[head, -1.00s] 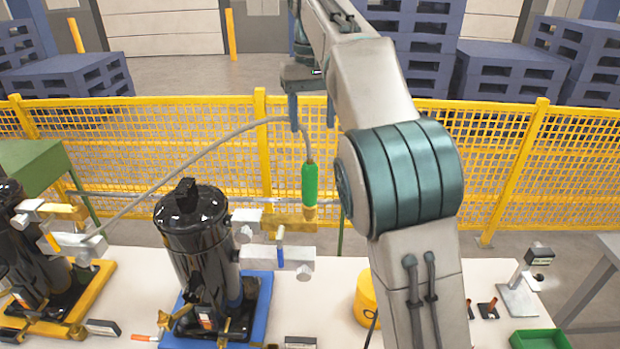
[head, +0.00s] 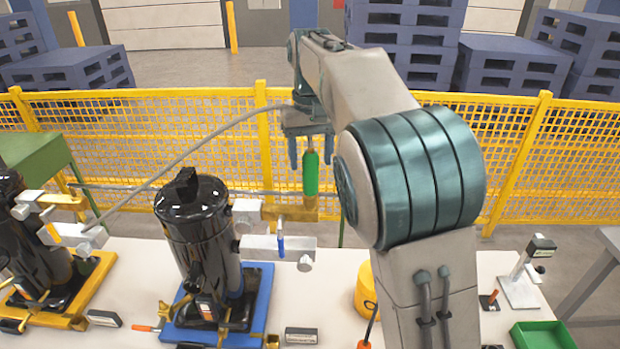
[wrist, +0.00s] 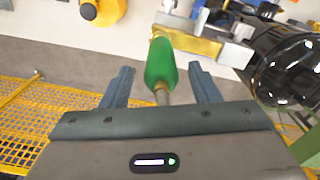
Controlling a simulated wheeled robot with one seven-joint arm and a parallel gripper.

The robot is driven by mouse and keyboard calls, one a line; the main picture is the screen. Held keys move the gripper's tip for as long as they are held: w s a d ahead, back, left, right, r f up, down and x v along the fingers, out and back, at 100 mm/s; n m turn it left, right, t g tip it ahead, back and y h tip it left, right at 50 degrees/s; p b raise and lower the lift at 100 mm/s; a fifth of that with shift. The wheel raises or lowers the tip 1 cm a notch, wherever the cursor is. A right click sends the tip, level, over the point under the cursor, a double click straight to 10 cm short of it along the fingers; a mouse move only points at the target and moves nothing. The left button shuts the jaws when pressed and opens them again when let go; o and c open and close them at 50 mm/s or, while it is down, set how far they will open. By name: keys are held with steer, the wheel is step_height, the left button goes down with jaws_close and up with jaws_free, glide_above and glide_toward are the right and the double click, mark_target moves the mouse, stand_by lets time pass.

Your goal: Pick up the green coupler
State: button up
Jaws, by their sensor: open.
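The green coupler (head: 311,172) stands upright on a brass fitting (head: 305,208) beside the black compressor (head: 195,230) on the blue base. A grey hose (head: 210,138) runs from the left up toward my gripper, and its end near the coupler is hidden. My gripper (head: 310,165) is open, with its fingers pointing down at the coupler's upper part. In the wrist view the coupler (wrist: 161,62) lies between and just beyond the two open fingers (wrist: 160,85). I see gaps on both sides of it.
A second black compressor (head: 35,240) stands on a yellow base at left. A blue-handled valve (head: 281,240) sits below the brass fitting. A yellow container (head: 366,292) and a green tray (head: 543,336) are on the table. Yellow mesh fencing (head: 400,165) runs behind.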

mark_target(310, 167)
steer(key=shift+s+f, duration=0.1)
steer(key=shift+f, duration=1.4)
steer(key=c, duration=1.2)
steer(key=shift+r, duration=0.15)
